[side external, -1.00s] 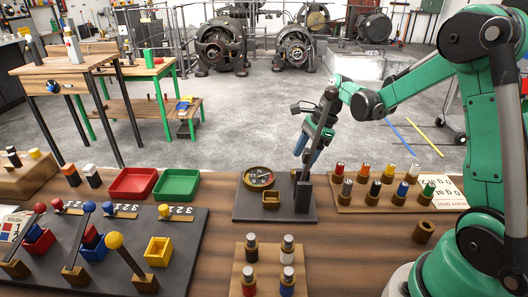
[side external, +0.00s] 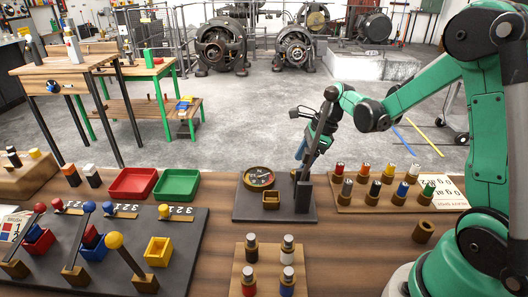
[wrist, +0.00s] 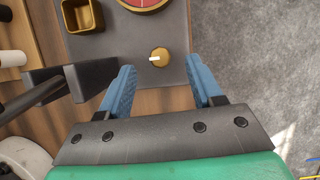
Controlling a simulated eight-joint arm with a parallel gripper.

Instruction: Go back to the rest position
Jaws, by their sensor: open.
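My gripper (wrist: 160,68) is open and empty, its two blue fingers spread apart. In the side view it (side external: 302,149) hangs above the back of the dark gauge board (side external: 245,210), partly hidden behind a black upright lever (side external: 316,150). In the wrist view a brass knob (wrist: 160,56) with a white pointer mark shows between and beyond the fingertips. I see no contact with it. A round brass-rimmed gauge (side external: 259,178) stands on the board, with a small brass box (side external: 271,197) beside it.
A wooden rack of coloured cylinders (side external: 370,208) stands right of the board. Another holder (side external: 268,268) stands in front. Red (side external: 132,184) and green (side external: 176,185) trays and a dark lever board (side external: 190,220) are at left. Open floor lies behind the bench.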

